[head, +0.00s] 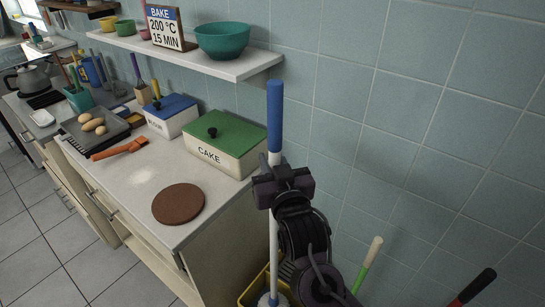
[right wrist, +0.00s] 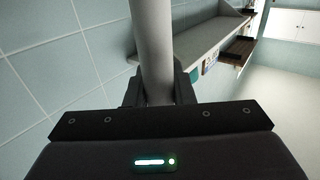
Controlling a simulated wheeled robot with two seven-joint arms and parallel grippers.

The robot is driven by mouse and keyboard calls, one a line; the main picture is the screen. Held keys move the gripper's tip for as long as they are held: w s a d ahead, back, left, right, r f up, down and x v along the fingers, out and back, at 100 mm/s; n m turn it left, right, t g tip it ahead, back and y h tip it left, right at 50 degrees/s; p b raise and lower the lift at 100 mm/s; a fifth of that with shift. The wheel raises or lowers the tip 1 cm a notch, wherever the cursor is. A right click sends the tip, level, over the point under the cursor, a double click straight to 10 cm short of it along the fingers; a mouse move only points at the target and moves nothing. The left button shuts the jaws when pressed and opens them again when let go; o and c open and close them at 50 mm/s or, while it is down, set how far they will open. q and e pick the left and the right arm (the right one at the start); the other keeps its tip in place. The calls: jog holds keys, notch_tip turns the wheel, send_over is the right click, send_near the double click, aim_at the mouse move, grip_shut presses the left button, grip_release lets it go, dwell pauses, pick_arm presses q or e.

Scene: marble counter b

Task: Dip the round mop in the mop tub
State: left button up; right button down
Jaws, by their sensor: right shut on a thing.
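The round mop (head: 275,118) stands upright, with a blue grip at the top of a white shaft. My right gripper (head: 271,183) is shut on the shaft below the blue grip. The right wrist view shows the mop's shaft (right wrist: 153,50) between the two fingers of my right gripper (right wrist: 158,92). The yellow mop tub (head: 246,294) is partly visible at the bottom edge, mostly hidden by my arm and the frame edge. The mop's pale lower end overlaps the tub in the picture; I cannot tell how deep it sits. My left gripper is out of view.
The counter (head: 140,200) to the left holds a green-lidded CAKE box (head: 225,145), a brown round board (head: 178,204) and a tray with eggs. A shelf (head: 180,55) juts from the tiled wall. Green (head: 373,250) and red-and-black (head: 478,287) handles stand at the lower right.

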aim_at(272, 135)
notch_tip(272, 135, down, 16)
jog(key=b, duration=0.8)
jog(key=shift+r, duration=0.2)
dwell(0.3)
dwell(1.3)
notch_tip(272, 135, up, 22)
jog(key=p, duration=2)
jog(key=shift+r+p, duration=0.2)
jog(key=shift+p, duration=0.1)
dwell(0.3)
dwell(0.4)
